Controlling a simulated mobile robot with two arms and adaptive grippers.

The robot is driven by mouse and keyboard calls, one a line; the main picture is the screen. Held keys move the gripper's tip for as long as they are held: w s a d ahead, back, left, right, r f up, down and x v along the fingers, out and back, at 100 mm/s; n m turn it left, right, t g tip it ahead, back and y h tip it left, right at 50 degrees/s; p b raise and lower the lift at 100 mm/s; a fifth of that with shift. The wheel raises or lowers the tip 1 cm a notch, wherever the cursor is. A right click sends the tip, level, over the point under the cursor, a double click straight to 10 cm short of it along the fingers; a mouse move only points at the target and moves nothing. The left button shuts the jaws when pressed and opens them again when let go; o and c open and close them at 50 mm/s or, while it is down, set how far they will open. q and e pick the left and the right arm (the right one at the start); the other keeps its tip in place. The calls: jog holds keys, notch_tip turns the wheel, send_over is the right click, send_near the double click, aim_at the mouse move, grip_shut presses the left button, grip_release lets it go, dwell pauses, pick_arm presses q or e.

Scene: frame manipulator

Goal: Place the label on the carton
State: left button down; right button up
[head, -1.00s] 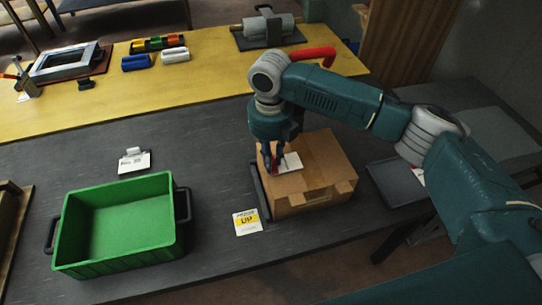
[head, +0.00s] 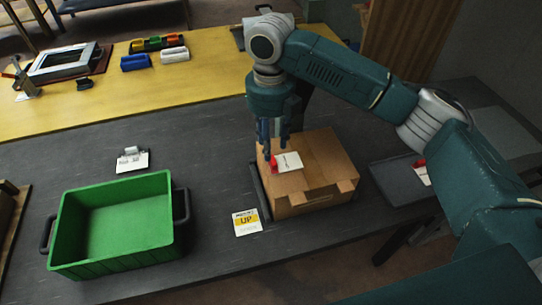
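The brown carton (head: 325,170) stands on the dark grey table. A white label (head: 290,162) with a red tab (head: 273,162) lies on the carton's top, near its left edge. My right gripper (head: 273,152) points down just behind and above the red tab. Its fingers are apart, with nothing seen between them. Whether a fingertip still touches the tab cannot be told. My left gripper is not in view.
A green crate (head: 174,240) stands at the left. A yellow "UP" card (head: 246,222) lies left of the carton, and a clipped card (head: 132,161) lies behind the crate. A dark tray (head: 390,178) with another red-tabbed card (head: 422,172) is at the right.

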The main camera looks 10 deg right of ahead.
notch_tip(320, 180, up, 6)
jog(key=b, duration=0.1)
dwell(0.6)
